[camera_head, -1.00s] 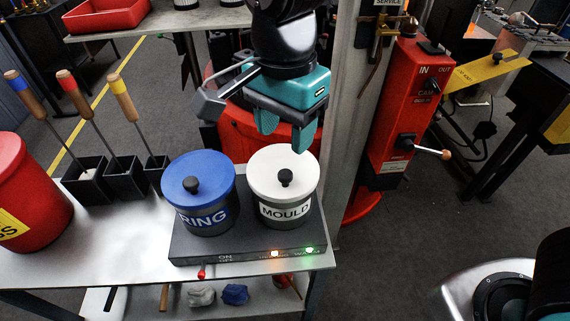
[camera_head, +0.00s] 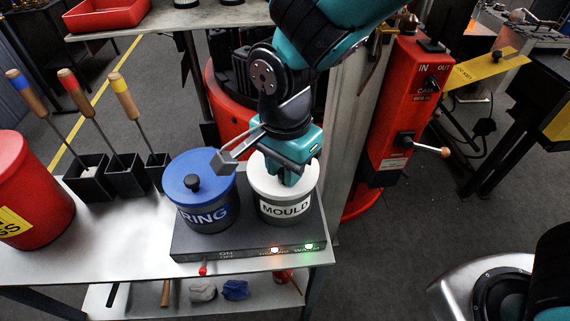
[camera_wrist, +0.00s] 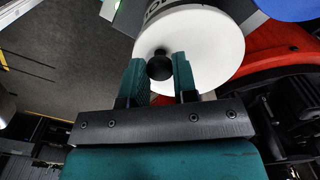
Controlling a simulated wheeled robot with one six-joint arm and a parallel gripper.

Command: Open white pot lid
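The white lid (camera_head: 265,183) sits on the pot marked MOULD (camera_head: 285,211), on the dark heater base (camera_head: 250,243). My gripper (camera_head: 290,178) is down over this lid and hides its black knob in the head view. In the wrist view, the white lid (camera_wrist: 215,45) fills the upper middle. Its black knob (camera_wrist: 159,67) lies between the two teal fingertips of my gripper (camera_wrist: 160,72). The fingers are apart, with a gap showing on each side of the knob. The lid looks closed on the pot.
A pot marked RING with a blue lid (camera_head: 213,168) stands close to the left. Black holders (camera_head: 91,180) with wooden-handled tools and a red bin (camera_head: 30,195) are further left. A red control box (camera_head: 398,110) on a post stands to the right.

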